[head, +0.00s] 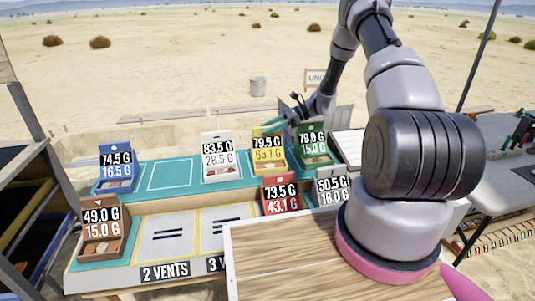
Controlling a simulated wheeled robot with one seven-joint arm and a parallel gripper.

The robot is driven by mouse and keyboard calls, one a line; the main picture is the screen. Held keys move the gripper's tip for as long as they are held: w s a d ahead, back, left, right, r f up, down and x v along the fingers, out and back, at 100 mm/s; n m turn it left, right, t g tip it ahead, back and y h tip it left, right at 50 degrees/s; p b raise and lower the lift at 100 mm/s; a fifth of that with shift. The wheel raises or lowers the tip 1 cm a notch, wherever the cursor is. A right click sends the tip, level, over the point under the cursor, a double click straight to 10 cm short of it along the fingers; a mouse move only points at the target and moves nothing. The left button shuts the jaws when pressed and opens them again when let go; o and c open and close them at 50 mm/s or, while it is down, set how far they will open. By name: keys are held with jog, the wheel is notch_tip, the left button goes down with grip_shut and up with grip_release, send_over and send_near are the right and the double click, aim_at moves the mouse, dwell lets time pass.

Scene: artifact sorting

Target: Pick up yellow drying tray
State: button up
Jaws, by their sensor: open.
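The yellow drying tray (268,168) stands upright-backed on the teal mat in the back row, with labels reading 79.5 G and 65.1 G. It sits between a white tray (219,172) on its left and a green tray (314,158) on its right. My gripper (273,127) reaches in from the right, with its teal fingers open at the yellow tray's upper back edge. I cannot tell whether the fingers touch the tray.
A blue tray (116,184) and a brown tray (101,242) stand at the left. A red tray (280,209) and another labelled tray (332,203) stand in front. Outlined spaces on the bench are empty. A wooden surface (290,270) lies at the front.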

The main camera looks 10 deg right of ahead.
jog(key=x, duration=0.2)
jog(key=shift+a+f, duration=0.2)
grip_shut()
jog(key=shift+w, duration=0.1)
dwell(1.1)
